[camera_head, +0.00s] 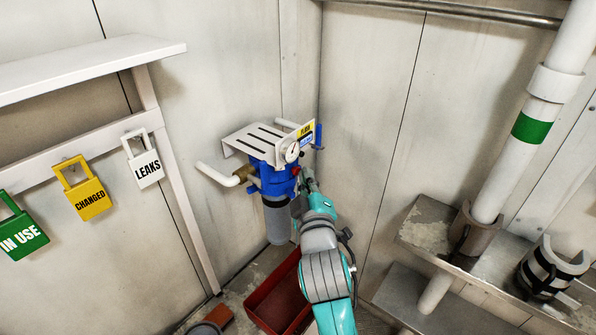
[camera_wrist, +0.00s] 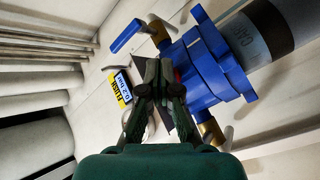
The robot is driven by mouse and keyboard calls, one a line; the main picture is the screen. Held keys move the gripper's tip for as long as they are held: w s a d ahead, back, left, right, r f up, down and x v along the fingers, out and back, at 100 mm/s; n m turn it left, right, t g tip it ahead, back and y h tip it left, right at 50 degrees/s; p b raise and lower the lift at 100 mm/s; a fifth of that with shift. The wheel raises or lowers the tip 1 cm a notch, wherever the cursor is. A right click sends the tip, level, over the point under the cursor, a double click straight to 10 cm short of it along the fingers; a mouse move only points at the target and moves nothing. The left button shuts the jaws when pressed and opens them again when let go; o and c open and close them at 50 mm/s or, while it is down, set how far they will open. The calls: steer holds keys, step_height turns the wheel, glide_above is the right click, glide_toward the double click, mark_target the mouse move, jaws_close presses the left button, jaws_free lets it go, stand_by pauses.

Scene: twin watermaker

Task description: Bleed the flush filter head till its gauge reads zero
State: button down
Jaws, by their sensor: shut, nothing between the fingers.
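The flush filter head (camera_head: 272,182) is blue, above a grey bowl (camera_head: 278,222), under a white slotted bracket (camera_head: 258,140) on the wall. Its round white gauge (camera_head: 292,152) faces out; the reading is too small to tell. A red button (camera_head: 296,171) shows on the head's right side. A yellow and blue label (camera_wrist: 122,88) reads FLUSH in the wrist view. My gripper (camera_head: 306,178) is shut and empty, close to the head's right side; I cannot tell if it touches. In the wrist view its fingers (camera_wrist: 160,70) cover most of the red button and gauge.
A blue lever (camera_head: 318,136) and a white pipe (camera_head: 215,174) flank the head. A red tray (camera_head: 268,305) lies below. A steel shelf (camera_head: 425,226) and white pipe stand at right.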

steer(key=shift+w+a, duration=0.25)
steer(key=shift+a, duration=0.05)
stand_by(0.5)
stand_by(2.7)
steer(key=shift+s+d, duration=0.6)
steer(key=shift+d, duration=0.1)
steer(key=shift+s+d, duration=0.8)
steer(key=shift+d, duration=0.2)
steer(key=shift+s+d, duration=0.75)
steer(key=shift+d, duration=0.25)
